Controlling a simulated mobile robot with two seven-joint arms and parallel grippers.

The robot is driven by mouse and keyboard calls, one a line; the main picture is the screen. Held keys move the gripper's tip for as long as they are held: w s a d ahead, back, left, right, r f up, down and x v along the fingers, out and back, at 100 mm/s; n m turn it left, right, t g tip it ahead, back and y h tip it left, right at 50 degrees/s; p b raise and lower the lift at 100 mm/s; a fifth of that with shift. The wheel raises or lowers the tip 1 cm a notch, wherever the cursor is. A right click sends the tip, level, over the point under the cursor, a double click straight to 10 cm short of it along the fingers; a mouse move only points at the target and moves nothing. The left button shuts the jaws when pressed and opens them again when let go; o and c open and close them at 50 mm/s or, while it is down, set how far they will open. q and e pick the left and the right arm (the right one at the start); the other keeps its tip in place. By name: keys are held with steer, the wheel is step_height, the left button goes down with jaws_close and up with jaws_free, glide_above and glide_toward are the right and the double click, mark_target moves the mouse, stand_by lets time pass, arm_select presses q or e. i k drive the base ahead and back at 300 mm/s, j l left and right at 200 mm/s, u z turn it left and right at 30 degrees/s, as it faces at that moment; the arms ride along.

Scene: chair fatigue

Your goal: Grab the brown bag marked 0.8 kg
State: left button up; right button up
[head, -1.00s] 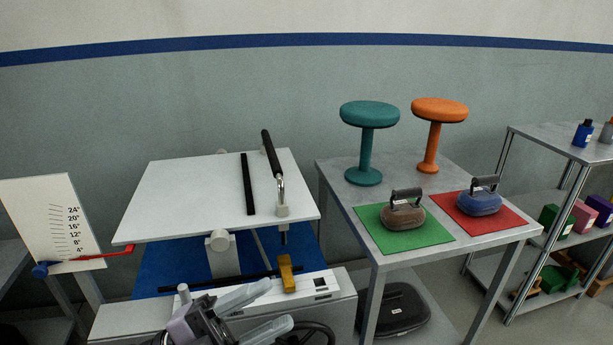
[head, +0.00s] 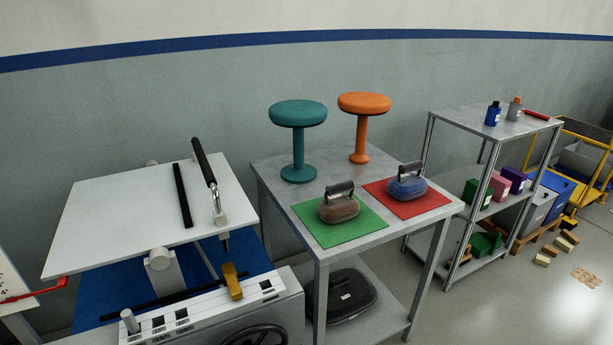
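A brown bag (head: 338,210) with a dark handle on top rests on a green mat (head: 355,233) on the grey table in the middle. Any weight marking on it is too small to read. A similar blue bag (head: 407,189) with a dark handle sits on a red mat (head: 423,206) to its right. Neither of my grippers shows in the head view now.
A teal stool (head: 298,113) and an orange stool (head: 363,104) stand at the table's back. A white tilted board (head: 120,215) and a machine with a yellow lever (head: 231,281) are at left. A metal shelf (head: 470,126) with bottles and boxes stands right; open floor lies before it.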

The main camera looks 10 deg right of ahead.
mark_target(338, 208)
steer(key=i+l+z, duration=0.1)
steer(key=l, duration=0.35)
steer(key=i+l+z, duration=0.15)
steer(key=l, duration=0.25)
steer(key=i+l+z, duration=0.1)
steer(key=l, duration=0.3)
steer(key=i+l+z, duration=0.15)
steer(key=l, duration=0.25)
